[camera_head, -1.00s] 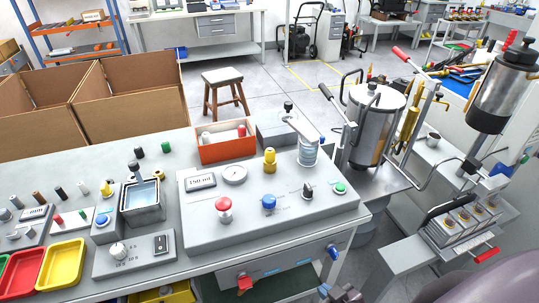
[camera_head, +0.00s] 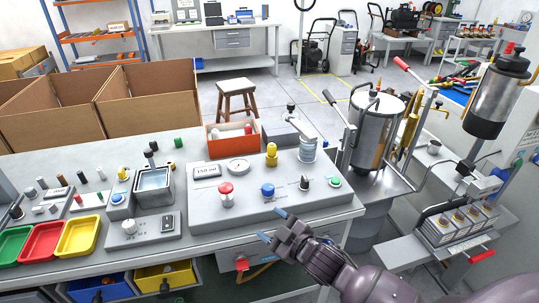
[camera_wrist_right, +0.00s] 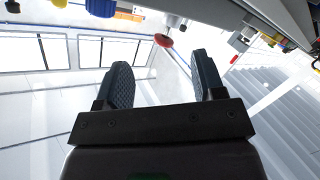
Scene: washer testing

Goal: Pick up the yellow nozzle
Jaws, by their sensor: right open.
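A yellow nozzle-like piece (camera_head: 271,154) stands upright on the back of the grey control panel (camera_head: 230,213) in the head view. A smaller yellow piece (camera_head: 122,174) stands farther left, near the square metal basin; I cannot tell which one the task names. My right gripper (camera_head: 270,225) is in front of the panel's front edge, its fingers apart and pointing left. It is well short of both yellow pieces. In the right wrist view the two dark fingers (camera_wrist_right: 165,78) are spread with nothing between them. My left gripper is not in view.
Red (camera_head: 226,189) and blue (camera_head: 268,188) knobs stand on the panel, close to the right gripper. An orange-red box (camera_head: 232,148) sits behind it. A metal tank (camera_head: 376,130) stands right of the bench. Colored trays (camera_head: 78,236) lie at the left front.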

